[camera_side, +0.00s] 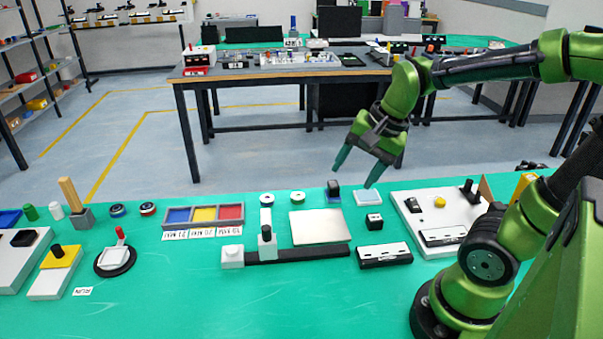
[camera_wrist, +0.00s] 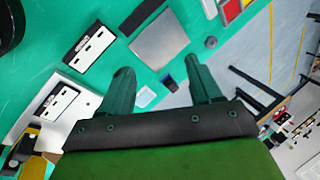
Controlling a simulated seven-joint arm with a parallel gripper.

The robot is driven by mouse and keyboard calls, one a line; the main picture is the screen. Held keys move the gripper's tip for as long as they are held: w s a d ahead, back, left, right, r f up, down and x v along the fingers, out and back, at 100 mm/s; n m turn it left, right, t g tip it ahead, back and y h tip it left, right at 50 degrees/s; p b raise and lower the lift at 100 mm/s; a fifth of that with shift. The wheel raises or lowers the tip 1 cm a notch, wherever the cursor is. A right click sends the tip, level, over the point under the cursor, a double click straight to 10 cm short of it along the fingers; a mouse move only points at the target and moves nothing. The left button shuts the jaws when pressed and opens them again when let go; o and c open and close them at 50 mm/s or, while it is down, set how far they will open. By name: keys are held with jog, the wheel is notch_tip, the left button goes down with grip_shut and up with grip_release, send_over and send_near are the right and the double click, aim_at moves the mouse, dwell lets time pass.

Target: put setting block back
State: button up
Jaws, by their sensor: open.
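My gripper (camera_side: 357,171) is open and empty, above the back edge of the green table in the side view. Its two fingers also show spread in the wrist view (camera_wrist: 158,68). No object is marked as the setting block, so I cannot tell which it is. A small dark block (camera_side: 333,190) with a bluish side stands below and left of the fingers; it shows between them in the wrist view (camera_wrist: 168,80). A pale flat pad (camera_side: 368,198) lies beside it, also in the wrist view (camera_wrist: 146,97). A small black block (camera_side: 374,221) with white marks sits in front of the pad.
A silver plate (camera_side: 318,226) lies behind a black rail (camera_side: 300,254) with white blocks. A black-and-white unit (camera_side: 384,256) and a white base with a yellow button (camera_side: 440,202) are at right. A tri-colour tray (camera_side: 204,215) is left. Clear green table (camera_side: 290,300) lies in front.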

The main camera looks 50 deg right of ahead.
jog(key=s+a+r+n+t+y, duration=0.1)
jog(key=s+a+r+n+t, duration=0.2)
jog(key=a+n, duration=0.4)
jog(key=r+n, duration=0.1)
jog(key=n, duration=0.2)
jog(key=shift+a, duration=0.3)
jog(key=shift+r, duration=0.1)
dwell(0.4)
